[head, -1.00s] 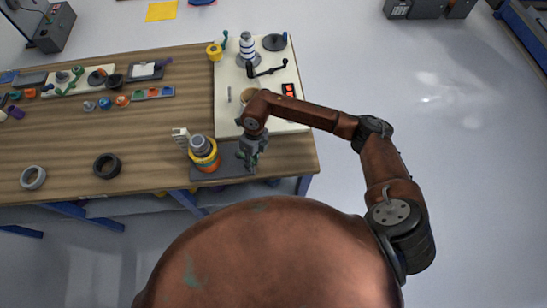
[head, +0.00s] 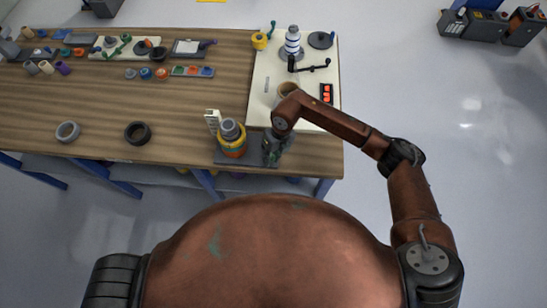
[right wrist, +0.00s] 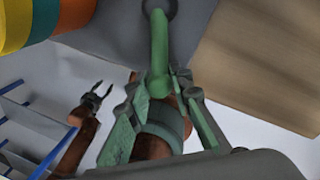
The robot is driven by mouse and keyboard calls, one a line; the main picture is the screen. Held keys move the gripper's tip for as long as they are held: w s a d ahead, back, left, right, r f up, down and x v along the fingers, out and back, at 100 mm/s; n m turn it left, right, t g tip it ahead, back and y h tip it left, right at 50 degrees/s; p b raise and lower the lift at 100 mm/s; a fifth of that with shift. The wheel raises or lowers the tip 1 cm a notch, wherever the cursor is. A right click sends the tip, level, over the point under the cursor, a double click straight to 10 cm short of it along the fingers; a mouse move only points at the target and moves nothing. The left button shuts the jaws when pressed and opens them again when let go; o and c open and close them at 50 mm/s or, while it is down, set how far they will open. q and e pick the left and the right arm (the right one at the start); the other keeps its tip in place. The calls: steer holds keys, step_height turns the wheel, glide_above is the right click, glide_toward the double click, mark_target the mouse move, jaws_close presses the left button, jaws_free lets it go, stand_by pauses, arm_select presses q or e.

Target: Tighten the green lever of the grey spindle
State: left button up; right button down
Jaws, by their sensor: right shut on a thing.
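In the right wrist view, a green lever (right wrist: 158,45) comes from a dark round fitting (right wrist: 160,6) on a grey surface. My right gripper (right wrist: 162,88) has its fingers on either side of the lever's end and is shut on it. In the head view, my right gripper (head: 272,150) is low over the grey plate (head: 245,166) at the table's front edge, just right of a stack of coloured rings (head: 233,146) with a grey top; it largely hides the lever there. My left gripper (right wrist: 97,92), seen in the right wrist view, is open and empty, away from the lever.
Two rings, grey (head: 57,134) and black (head: 127,136), lie to the left. Small parts fill the back left; the table's middle is clear.

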steer(key=c, duration=1.7)
jaws_free()
steer(key=shift+a, duration=0.1)
steer(key=r, duration=0.4)
steer(key=d+r, duration=0.1)
steer(key=r, duration=0.3)
steer(key=w+d+r, duration=0.1)
steer(key=r, duration=0.2)
steer(key=shift+w+r, duration=0.1)
steer(key=shift+r, duration=0.3)
